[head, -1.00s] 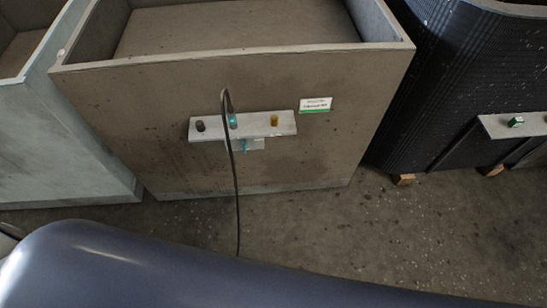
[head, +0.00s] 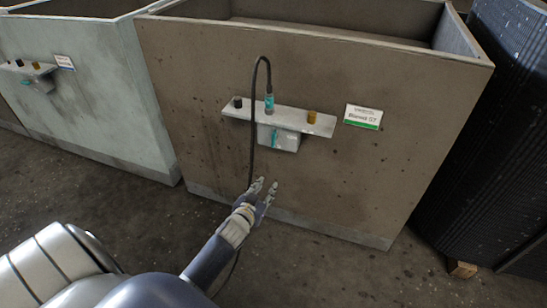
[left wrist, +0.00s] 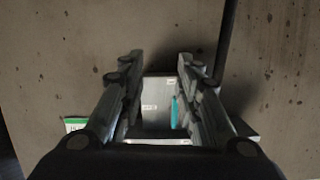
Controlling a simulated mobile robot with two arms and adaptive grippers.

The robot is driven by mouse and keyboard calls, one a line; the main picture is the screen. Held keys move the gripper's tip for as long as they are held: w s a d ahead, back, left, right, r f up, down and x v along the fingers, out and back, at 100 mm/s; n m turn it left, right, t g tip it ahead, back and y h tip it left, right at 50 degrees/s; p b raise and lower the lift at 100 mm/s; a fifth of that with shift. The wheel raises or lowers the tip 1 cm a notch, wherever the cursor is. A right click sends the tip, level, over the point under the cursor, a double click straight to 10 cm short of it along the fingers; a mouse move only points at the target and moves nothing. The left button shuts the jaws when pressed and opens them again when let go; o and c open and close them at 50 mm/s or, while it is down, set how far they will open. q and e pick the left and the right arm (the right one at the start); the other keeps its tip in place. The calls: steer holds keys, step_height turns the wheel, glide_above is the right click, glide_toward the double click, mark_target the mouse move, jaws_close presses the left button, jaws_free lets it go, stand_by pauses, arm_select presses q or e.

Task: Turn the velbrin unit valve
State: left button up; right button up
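A small grey box (head: 278,138) with a teal valve handle (head: 276,139) is fixed under a shelf on the front of a brown bin (head: 350,185). The bin's label (head: 362,116) is too small to read surely. My left gripper (head: 264,186) is open and empty, below and in front of the box, apart from it. In the left wrist view, the box (left wrist: 157,92) shows between the spread fingers, with the teal handle (left wrist: 174,112) upright near the right finger. My right gripper is not in view.
A black cable (head: 252,120) loops down close beside my left gripper. A pale green bin (head: 100,90) stands left, a black ribbed container (head: 490,130) right.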

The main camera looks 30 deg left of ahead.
mark_target(273, 141)
arm_select(q)
steer(key=w+a+r+t+y+b, duration=0.1)
steer(key=w+a+r+t+b, duration=0.25)
steer(key=r, duration=0.55)
steer(key=shift+n, duration=0.3)
steer(key=b+x, duration=0.2)
steer(key=x, duration=0.7)
steer(key=shift+w+d+b, duration=0.1)
steer(key=shift+d+b, duration=0.05)
steer(key=shift+b, duration=0.2)
steer(key=shift+w, duration=0.6)
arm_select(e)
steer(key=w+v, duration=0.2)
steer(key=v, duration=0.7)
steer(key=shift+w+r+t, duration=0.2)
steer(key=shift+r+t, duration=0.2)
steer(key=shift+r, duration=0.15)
arm_select(q)
jaws_close()
